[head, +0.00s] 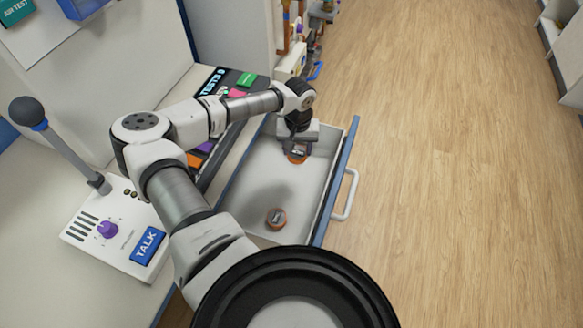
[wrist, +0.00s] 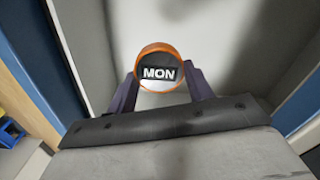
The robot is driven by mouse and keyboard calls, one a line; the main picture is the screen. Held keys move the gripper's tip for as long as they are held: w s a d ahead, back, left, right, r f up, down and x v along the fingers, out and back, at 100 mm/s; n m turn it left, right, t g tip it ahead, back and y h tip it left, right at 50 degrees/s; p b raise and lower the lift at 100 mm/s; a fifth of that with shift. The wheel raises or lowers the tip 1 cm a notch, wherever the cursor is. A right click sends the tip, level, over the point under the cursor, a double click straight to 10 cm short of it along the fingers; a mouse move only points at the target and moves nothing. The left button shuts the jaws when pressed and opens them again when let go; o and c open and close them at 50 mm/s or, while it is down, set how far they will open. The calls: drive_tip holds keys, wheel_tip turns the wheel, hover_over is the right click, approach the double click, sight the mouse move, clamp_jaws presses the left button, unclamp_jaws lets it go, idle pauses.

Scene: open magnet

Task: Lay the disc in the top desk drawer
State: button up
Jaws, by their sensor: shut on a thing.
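A round disc with an orange rim (wrist: 158,50) and a black-and-white face reading "MON" shows in the wrist view. My gripper (wrist: 159,80) is shut on it, one dark finger on each side. In the head view my gripper (head: 298,141) points down inside the far part of the open desk drawer (head: 247,188), with the held disc (head: 298,157) just below it. The drawer is pulled out, with a pale interior and a blue front. I cannot tell whether the disc touches the drawer floor.
A second orange-rimmed disc (head: 276,218) lies in the drawer's near part. The drawer's white handle (head: 346,195) sticks out to the right. A talk box with a microphone (head: 120,228) stands on the desk at left. The wooden floor (head: 440,180) is clear.

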sight(296, 176)
wheel_tip(296, 176, down, 12)
drive_tip(key=shift+r+p, duration=0.2)
drive_tip(key=shift+p, duration=0.65)
drive_tip(key=shift+f, duration=0.15)
drive_tip(key=o, duration=1.1)
wheel_tip(296, 176, up, 12)
drive_tip(key=shift+r+b, duration=0.2)
drive_tip(key=shift+b, duration=0.85)
